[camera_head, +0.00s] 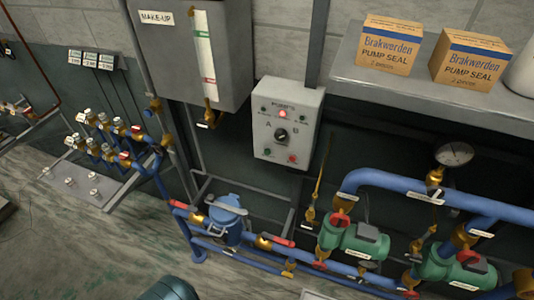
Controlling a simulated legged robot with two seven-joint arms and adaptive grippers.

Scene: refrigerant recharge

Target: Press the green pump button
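The pump control box (288,96) is a light grey panel on the wall near the middle of the view. A black selector knob (281,135) sits between the letters A and B. A red lamp (283,114) near the top looks lit. A small dark green button (267,152) sits at the lower left of the panel, with a red button (292,158) to its right. Small dark green round parts also flank the lamp. The labels are too small to read. Neither of my grippers shows, and nothing covers the panel.
A grey make-up tank (160,60) hangs left of the box. A shelf (430,92) with two pump seal cartons (390,43) juts out at right. Blue pipes (400,185), green pumps (355,238) and a blue vessel (226,222) stand below. A rounded teal thing (170,290) shows at the bottom edge.

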